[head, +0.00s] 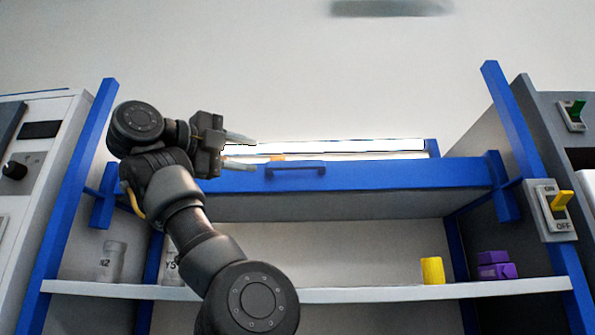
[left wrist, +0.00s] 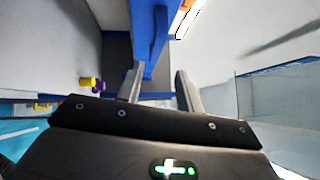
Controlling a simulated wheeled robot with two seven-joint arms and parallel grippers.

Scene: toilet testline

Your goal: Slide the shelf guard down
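The shelf guard (head: 400,177) is a wide blue panel raised high across the shelf frame, with a dark blue handle (head: 297,165) on its front. My left gripper (head: 252,153) is in front of the guard's left half, just left of the handle. Its two fingers are spread with nothing between them, and they look apart from the handle. In the left wrist view the spread fingers (left wrist: 160,78) point toward the blue guard (left wrist: 148,30). My right gripper is in neither view.
A white shelf (head: 360,294) below holds a yellow cup (head: 432,271), purple blocks (head: 496,266) and grey-white bottles (head: 112,261). Blue posts (head: 75,190) flank the frame. A switch panel with a yellow lever (head: 561,200) is at right.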

